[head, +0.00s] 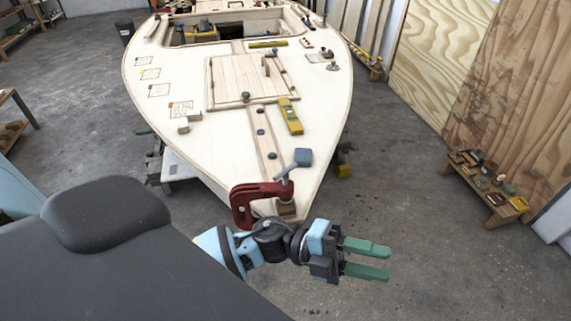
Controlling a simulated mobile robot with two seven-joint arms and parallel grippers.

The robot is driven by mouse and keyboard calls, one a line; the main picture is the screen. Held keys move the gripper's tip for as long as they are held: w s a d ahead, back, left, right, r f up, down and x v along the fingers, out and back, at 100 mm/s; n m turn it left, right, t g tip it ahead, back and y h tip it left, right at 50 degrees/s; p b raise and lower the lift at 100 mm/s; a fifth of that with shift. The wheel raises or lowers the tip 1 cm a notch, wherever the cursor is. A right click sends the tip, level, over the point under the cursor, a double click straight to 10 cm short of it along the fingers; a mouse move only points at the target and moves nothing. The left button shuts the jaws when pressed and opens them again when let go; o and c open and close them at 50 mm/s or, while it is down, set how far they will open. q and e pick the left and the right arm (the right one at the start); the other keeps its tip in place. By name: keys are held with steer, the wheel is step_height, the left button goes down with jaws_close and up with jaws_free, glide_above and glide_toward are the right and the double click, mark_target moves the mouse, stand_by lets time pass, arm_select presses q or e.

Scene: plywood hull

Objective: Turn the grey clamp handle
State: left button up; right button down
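A red C-clamp (254,199) grips the pointed front end of the plywood hull (225,160), at the lower middle of the head view. Its grey clamp handle (299,158) sticks up at a tilt above the clamp's screw. A small wooden block sits under the screw on the hull tip. My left gripper (388,262) is in front of the hull tip, below and to the right of the clamp. Its two green fingers point right and are apart, with nothing between them. It does not touch the handle. My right gripper is not in the view.
A yellow tool (291,116) and small wooden blocks (190,122) lie on the deck. A low wooden bench (487,195) with several small items stands at the right by leaning plywood sheets (520,90). The grey floor right of the gripper is clear.

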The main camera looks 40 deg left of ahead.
arm_select(q)
steer(key=r+m+g+y, duration=0.1)
steer(key=m+g, duration=0.3)
steer(key=m, duration=0.1)
step_height(320, 180, up, 7)
steer(key=m+y, duration=0.6)
steer(key=y, duration=1.4)
glide_above(286, 169)
steer(key=shift+s+r, duration=0.1)
steer(key=shift+f+b, duration=0.3)
steer(key=shift+f, duration=3.6)
steer(key=shift+c, duration=0.3)
jaws_close()
